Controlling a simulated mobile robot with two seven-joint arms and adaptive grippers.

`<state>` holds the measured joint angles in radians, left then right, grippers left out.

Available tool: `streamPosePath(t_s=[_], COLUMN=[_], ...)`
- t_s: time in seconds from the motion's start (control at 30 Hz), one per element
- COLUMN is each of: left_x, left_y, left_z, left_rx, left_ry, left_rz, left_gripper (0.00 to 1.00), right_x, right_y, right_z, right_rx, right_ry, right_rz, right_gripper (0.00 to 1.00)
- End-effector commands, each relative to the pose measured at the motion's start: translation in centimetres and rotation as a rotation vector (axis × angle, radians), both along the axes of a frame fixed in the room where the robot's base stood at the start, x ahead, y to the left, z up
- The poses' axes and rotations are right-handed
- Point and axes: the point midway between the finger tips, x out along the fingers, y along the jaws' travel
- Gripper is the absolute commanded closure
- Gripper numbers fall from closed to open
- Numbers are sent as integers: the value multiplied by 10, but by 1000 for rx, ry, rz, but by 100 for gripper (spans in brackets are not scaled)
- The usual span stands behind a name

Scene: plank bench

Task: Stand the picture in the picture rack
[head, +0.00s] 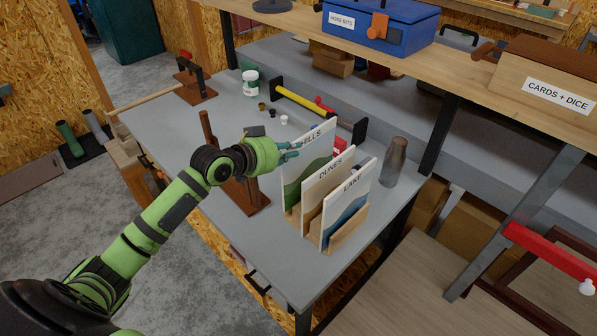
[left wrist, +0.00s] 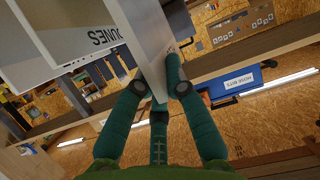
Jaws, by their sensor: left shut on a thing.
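The wooden picture rack (head: 345,236) stands near the front of the grey bench. The DUNES picture (head: 327,180) and the LAKE picture (head: 350,195) stand upright in it. The HILLS picture (head: 308,158), white with green hills, is upright at the rack's left end, beside DUNES. My left gripper (head: 290,150) is shut on the upper left edge of HILLS. In the left wrist view, its fingers (left wrist: 160,88) pinch the panel from both sides, with the DUNES picture (left wrist: 75,35) close on the left. The lower edge of HILLS is partly hidden, so I cannot tell whether it rests in the slot.
A brown wooden stand with a post (head: 248,195) is left of the rack. A grey-brown bottle (head: 396,160) stands right of it. A holder with a yellow bar (head: 305,100), small pots and a green-and-white jar (head: 250,83) are behind. A shelf with a blue box (head: 385,28) overhangs the back.

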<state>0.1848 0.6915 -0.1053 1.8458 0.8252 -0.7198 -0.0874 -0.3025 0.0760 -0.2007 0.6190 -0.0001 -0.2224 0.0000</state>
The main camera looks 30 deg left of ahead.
Motion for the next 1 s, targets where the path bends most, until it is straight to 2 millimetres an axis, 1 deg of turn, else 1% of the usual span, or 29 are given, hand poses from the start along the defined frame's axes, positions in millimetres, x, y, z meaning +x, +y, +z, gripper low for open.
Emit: streamPosePath(t_s=[0.07, 0.17, 0.27, 0.33, 0.43, 0.57, 0.7, 0.83, 0.87, 0.9, 1.0], left_x=[0, 0, -1, 0, 0, 0, 0, 0, 0, 0, 0], left_y=[0, 0, 0, 0, 0, 0, 0, 0, 0, 0, 0], left_z=[-10, -18, -31, -42, -52, -55, -55, -59, -58, -58, -58], left_rx=[-3, -2, -2, -1, -2, 1, 0, 0, 1, 1, 1], left_ry=[1, -1, 2, 2, -2, -5, -4, -3, -2, -2, -2], left_rz=[1, -1, 1, 1, 0, 0, 1, 1, 1, 1, 1], left_gripper=[100, 100, 100, 100, 100, 100, 100, 100, 75, 63, 63], right_x=[-7, -10, -8, -5, 2, 8, 8, 8, 7, 7, 6], right_y=[4, 5, 5, 4, 1, -3, -4, -4, -4, -4, -4], right_z=[4, 5, 9, 10, 12, 12, 12, 8, 9, 10, 10], right_rx=[5, 6, 6, 4, 1, -3, -5, -5, -5, -5, -5], right_ry=[11, 16, 13, 7, -4, -14, -14, -13, -13, -13, -11], right_rz=[1, 4, 4, 3, 3, 1, -2, -2, -2, -2, -1], right_gripper=[60, 60, 60, 60, 60, 60, 60, 60, 60, 60, 60])
